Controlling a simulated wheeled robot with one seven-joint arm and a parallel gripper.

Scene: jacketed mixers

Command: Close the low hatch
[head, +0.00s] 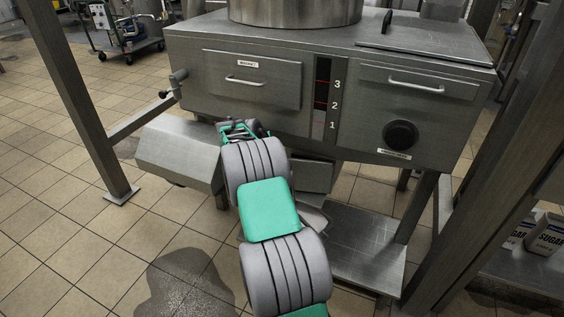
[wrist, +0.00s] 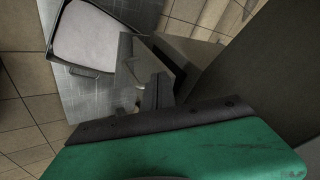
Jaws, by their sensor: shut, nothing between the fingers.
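The grey steel mixer housing (head: 275,103) has two upper fronts with bar handles. Below it, a low grey panel (head: 312,176) shows just right of my arm, partly hidden by it. I cannot tell for sure that this is the low hatch, or how far it stands open. In the wrist view an angled metal box-like part (wrist: 180,68) lies just beyond my fingers. My gripper (head: 238,130) is shut and empty, near the lower left edge of the housing; its fingers also show in the wrist view (wrist: 156,92). I cannot tell whether it touches anything.
A slope-sided grey box (head: 180,155) juts out at the lower left. A metal shelf (head: 362,250) lies low on the right. Steel posts (head: 82,110) flank the machine.

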